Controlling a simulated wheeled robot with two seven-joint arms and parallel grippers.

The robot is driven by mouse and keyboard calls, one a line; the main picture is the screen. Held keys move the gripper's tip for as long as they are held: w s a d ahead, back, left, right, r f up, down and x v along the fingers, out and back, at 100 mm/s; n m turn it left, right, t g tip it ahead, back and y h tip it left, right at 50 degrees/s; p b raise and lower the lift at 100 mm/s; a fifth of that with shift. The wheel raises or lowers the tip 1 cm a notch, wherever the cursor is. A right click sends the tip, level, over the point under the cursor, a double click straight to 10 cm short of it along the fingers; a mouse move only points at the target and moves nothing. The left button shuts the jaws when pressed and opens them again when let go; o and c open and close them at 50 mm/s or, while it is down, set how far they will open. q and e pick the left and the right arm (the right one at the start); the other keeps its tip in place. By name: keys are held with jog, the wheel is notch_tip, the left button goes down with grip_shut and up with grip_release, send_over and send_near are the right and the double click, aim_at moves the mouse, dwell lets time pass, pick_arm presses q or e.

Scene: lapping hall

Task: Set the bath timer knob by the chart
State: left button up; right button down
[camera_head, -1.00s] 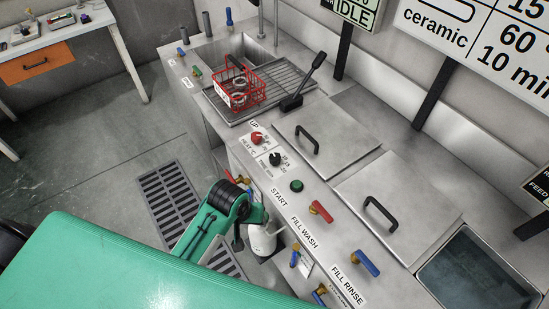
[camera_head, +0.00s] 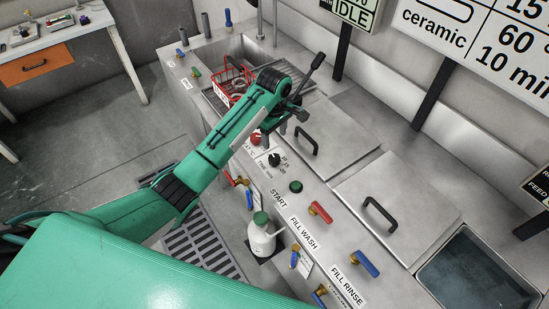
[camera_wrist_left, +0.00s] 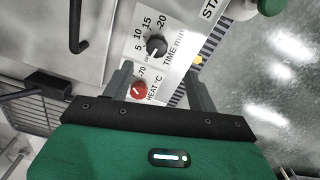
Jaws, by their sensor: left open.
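The black time knob (camera_head: 274,160) sits on the steel front panel, beside the red heat knob (camera_head: 256,138). In the left wrist view the black time knob (camera_wrist_left: 156,46) has a dial marked 5, 10, 15 and 20. The red heat knob (camera_wrist_left: 138,90) shows between the fingers. My left gripper (camera_head: 290,120) is open and empty above the panel; its fingers (camera_wrist_left: 160,92) point toward the time knob, apart from it. The chart (camera_head: 490,50) at the upper right shows "ceramic", "60" and "10 min", partly cut off. My right gripper is not in view.
Lids with black handles (camera_head: 382,214) cover the baths. A green start button (camera_head: 296,186), a red lever (camera_head: 320,211) and a blue lever (camera_head: 364,262) line the panel.

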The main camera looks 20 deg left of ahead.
aim_at(274, 157)
pick_arm(q)
jog(key=shift+n, duration=0.3)
jog(key=f, duration=0.4)
jog(key=f+p, duration=0.1)
jog(key=f, duration=0.3)
jog(key=f+p, duration=0.1)
jog(key=f, duration=0.3)
jog(key=shift+w+a, duration=0.15)
jog(key=shift+w, duration=0.25)
jog(key=shift+f, duration=0.45)
jog(key=c, duration=1)
